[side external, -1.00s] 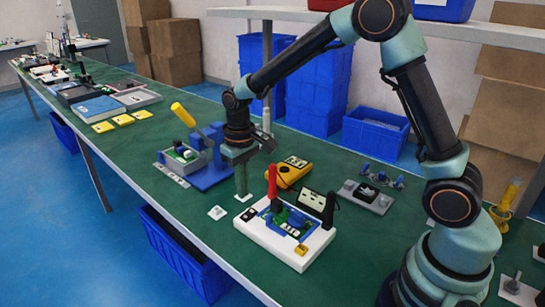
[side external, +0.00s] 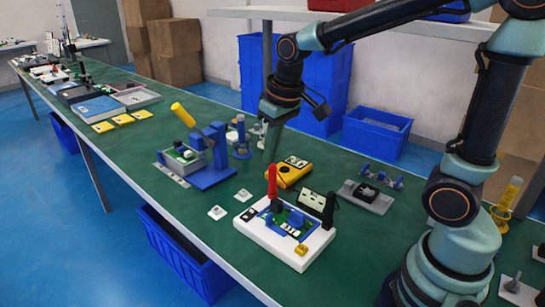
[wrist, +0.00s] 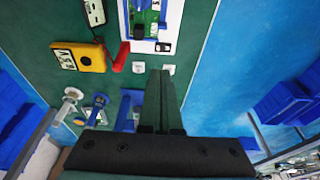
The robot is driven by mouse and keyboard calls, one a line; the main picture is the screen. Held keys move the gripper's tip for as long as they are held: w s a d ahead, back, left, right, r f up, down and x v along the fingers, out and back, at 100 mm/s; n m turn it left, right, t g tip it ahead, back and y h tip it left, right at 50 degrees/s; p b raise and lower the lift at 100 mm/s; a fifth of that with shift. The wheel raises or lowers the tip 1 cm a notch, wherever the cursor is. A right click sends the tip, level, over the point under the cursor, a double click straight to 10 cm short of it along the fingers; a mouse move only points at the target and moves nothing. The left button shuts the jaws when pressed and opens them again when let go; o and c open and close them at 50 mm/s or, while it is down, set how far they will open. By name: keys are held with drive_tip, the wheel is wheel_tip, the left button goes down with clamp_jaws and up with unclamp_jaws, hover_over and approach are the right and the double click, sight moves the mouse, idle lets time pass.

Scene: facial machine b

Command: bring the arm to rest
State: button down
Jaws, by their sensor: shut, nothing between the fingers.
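My gripper (side external: 271,148) is raised above the green table in the side view, pointing down, with its fingers together and nothing between them. Its shut green fingers also show in the wrist view (wrist: 160,85). Below it lies a yellow meter (side external: 290,172), which also shows in the wrist view (wrist: 80,57). My gripper is apart from everything on the table.
A blue press with a yellow handle (side external: 210,160) stands left. Two small white pads (side external: 217,212) lie on bare table (side external: 160,215). Blue bins (side external: 375,132) stand behind.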

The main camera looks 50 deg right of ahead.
drive_tip(key=s+d+r+t, duration=0.2)
drive_tip(key=s+r, duration=0.1)
drive_tip(key=s, duration=0.5)
drive_tip(key=shift+s+r+t, duration=0.25)
drive_tip(key=shift+t, duration=0.15)
